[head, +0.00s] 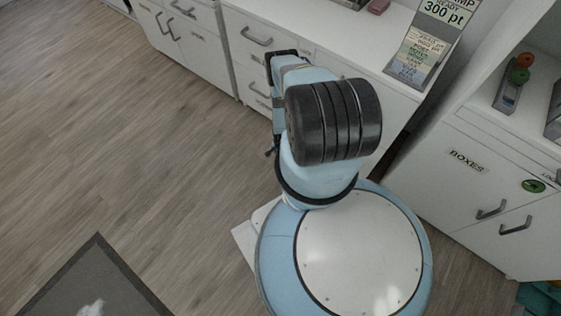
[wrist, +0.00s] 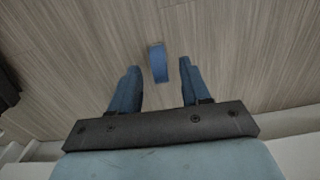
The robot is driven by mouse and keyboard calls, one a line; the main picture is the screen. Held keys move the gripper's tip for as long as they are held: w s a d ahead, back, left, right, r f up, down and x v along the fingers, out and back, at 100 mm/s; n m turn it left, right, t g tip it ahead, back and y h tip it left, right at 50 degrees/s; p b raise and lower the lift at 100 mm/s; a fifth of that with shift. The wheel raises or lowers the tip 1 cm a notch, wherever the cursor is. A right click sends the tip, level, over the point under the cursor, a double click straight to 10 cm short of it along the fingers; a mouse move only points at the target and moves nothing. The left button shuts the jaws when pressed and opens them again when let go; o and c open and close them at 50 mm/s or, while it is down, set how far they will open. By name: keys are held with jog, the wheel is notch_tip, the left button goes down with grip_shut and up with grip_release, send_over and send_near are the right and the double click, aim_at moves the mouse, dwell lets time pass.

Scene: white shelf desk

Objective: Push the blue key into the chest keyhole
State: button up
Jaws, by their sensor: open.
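My gripper (wrist: 158,64) shows in the wrist view with its two blue fingers spread apart. A small blue upright piece (wrist: 158,62) shows between and slightly beyond the fingertips, with a gap on both sides. It may be the blue key, but its shape is too plain to be sure, and I cannot tell how far below the fingers it is. Wood floor shows behind it. In the head view my arm hides the gripper's fingers, and neither the key nor a chest with a keyhole can be made out.
White drawer cabinets (head: 255,62) run along the top of the head view. A white cabinet labelled "BOXES" (head: 467,160) stands at the right, with small items on its shelf. A grey mat (head: 95,285) lies at lower left. The wood floor (head: 130,150) at left is clear.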

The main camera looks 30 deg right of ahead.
jog(key=shift+c, duration=0.2)
grip_shut()
dwell(0.3)
